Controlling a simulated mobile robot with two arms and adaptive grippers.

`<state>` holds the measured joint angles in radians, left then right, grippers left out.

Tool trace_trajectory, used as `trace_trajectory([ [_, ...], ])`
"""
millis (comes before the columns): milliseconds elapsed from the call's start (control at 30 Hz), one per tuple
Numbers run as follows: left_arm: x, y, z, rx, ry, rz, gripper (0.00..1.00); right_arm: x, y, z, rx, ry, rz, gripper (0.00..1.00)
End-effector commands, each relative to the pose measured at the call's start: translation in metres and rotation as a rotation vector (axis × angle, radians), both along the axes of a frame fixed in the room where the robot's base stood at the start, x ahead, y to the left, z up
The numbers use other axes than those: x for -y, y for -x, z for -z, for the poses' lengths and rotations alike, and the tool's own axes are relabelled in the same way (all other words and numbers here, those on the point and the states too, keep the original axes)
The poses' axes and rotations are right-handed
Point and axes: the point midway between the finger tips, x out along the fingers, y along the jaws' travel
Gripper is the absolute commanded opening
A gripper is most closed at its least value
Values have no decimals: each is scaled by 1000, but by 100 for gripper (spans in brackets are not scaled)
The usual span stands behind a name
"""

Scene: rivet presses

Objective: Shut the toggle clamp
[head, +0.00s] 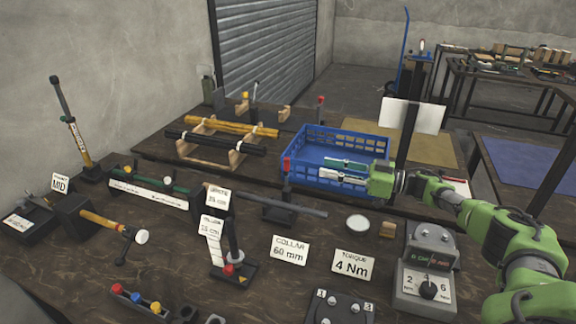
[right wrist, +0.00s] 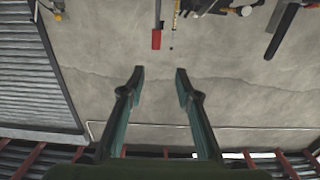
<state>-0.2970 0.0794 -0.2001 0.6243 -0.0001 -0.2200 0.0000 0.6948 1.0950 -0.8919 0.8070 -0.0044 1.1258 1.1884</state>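A dark device that appears to be the toggle clamp (head: 284,208) stands mid-bench. Its handle is upright with a red grip (head: 287,164); a long dark bar lies along its base to the right. The red grip also shows in the right wrist view (right wrist: 156,40), upside down, beyond the fingertips. My right gripper (head: 325,167) is open and empty, its fingers pointing left toward the red grip with a gap between. Its open fingers also show in the right wrist view (right wrist: 160,71). My left gripper is not in view.
A blue crate (head: 312,176) stands just behind my right gripper. A wooden rack with rods (head: 220,140) is behind left. A post device (head: 232,250) and label cards (head: 291,249) stand in front. A torque unit (head: 428,270) is at front right.

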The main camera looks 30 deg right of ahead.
Motion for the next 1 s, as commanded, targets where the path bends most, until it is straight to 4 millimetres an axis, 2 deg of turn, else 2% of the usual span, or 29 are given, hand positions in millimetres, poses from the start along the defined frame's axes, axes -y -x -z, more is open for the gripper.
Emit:
trace_trajectory([
  [33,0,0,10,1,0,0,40,0,0,10,0,0,0,31],
  [100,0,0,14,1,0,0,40,0,0,14,0,0,0,31],
  [333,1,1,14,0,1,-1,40,-10,-10,14,2,-3,-2,31],
  [800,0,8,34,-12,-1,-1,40,-71,-82,15,2,-2,-2,31],
  [1000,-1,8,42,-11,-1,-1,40,-86,-100,15,0,0,0,31],
])
